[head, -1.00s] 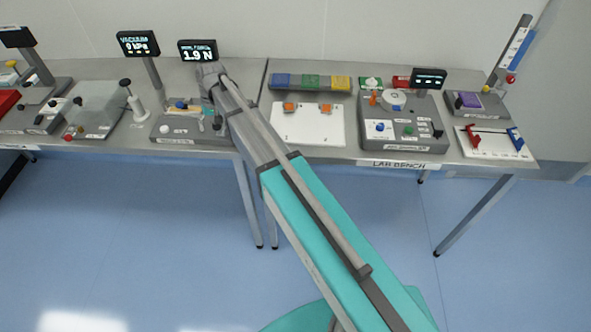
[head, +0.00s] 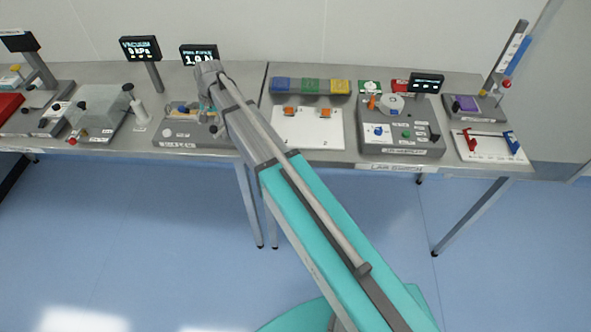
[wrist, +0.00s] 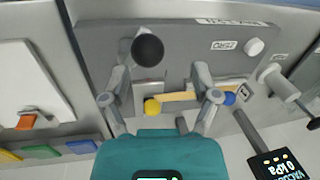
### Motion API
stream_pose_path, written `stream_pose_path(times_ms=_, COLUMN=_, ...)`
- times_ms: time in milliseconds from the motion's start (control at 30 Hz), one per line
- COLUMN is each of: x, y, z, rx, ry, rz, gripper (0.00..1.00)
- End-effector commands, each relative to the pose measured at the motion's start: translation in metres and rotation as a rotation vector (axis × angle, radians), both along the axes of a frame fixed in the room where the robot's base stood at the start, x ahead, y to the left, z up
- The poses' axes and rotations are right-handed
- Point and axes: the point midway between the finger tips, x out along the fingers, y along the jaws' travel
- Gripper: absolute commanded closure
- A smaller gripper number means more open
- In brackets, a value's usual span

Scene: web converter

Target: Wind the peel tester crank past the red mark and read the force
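The peel tester (head: 172,136) is a grey box on the bench in the head view, partly hidden by my arm. Its display (head: 199,50) shows a force in N, but the digits are blurred and partly covered. In the wrist view its grey plate (wrist: 105,42) carries a round black knob (wrist: 148,47), a tan strip (wrist: 178,97), a yellow ball (wrist: 152,106) and a blue ball (wrist: 229,98). My gripper (wrist: 162,62) is open, its fingers wide apart over the tester. The black knob lies between them, near the left finger; contact is unclear. I cannot make out a red mark.
The vacuum unit (head: 103,118) with its display (head: 140,48) stands left of the tester. Right of it are a white board (head: 307,135) with orange pieces and colored bins (head: 312,86). A grey device (head: 403,141) sits farther right. The floor before the bench is clear.

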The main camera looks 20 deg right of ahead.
Motion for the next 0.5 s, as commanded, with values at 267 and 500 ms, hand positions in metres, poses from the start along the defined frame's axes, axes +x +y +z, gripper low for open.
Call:
stream_pose_path(times_ms=267, x=-0.001, y=-0.005, z=0.027, rx=0.0, ry=0.0, rz=0.001, gripper=0.22)
stream_pose_path(times_ms=500, x=-0.002, y=-0.008, z=0.047, rx=0.0, ry=0.0, rz=0.002, gripper=0.22)
